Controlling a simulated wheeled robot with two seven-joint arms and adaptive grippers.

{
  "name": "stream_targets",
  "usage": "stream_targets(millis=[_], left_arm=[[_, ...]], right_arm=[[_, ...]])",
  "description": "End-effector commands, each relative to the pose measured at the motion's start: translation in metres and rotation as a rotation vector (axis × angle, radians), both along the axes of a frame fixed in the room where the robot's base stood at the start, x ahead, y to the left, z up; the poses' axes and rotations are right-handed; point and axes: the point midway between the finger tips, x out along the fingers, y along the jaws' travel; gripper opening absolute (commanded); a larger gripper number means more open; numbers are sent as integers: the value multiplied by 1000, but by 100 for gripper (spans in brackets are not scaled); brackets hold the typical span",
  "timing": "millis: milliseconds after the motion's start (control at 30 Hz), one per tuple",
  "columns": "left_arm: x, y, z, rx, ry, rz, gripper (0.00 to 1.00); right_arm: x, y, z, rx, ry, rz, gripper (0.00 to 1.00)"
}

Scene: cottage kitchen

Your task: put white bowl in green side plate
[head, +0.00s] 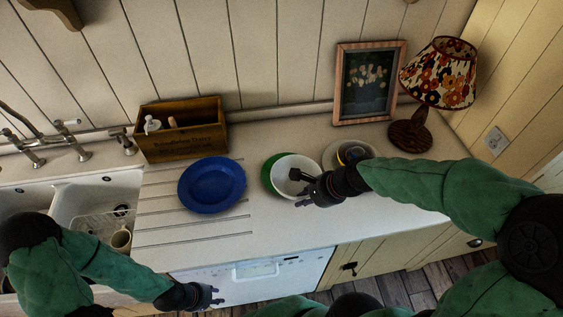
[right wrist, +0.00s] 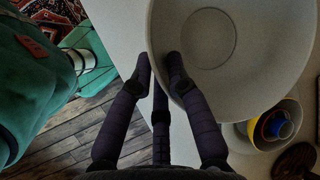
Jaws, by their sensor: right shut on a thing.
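The white bowl (head: 290,170) is upright or nearly so at the middle of the counter in the head view. It covers most of the green side plate (head: 267,178), whose left edge shows. I cannot tell if the bowl touches the plate; it sits off to the plate's right. My right gripper (head: 303,183) is shut on the bowl's near rim. In the right wrist view the bowl (right wrist: 250,75) fills the top right, its rim between my fingertips (right wrist: 160,65). My left gripper (head: 217,296) is low in front of the counter, empty, its fingers apart.
A blue plate (head: 212,185) lies to the left. A light plate with stacked yellow and blue dishes (head: 350,153) is close on the right. A wooden box (head: 182,130), picture frame (head: 368,82) and lamp (head: 432,85) stand behind. The sink (head: 95,200) is at far left.

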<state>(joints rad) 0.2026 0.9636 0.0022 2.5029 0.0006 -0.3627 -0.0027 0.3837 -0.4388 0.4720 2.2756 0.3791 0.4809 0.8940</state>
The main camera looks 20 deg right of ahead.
Motion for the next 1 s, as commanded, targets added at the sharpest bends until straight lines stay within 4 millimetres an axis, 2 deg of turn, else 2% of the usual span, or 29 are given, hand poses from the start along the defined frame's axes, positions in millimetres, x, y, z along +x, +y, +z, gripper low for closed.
stream_targets(millis=[167, 600, 800, 1000], left_arm=[[-1, 0, -1, 0, 2, -1, 32], [-1, 0, -17, 0, 1, 0, 32], [-1, 0, -29, 0, 1, 0, 32], [-1, 0, -33, 0, 1, 0, 32]], right_arm=[[7, -4, -3, 0, -2, -41, 0], [86, -25, -41, 0, -1, -38, 0], [111, -33, -74, -1, -2, -39, 0], [123, -36, -87, -1, -3, -38, 0]])
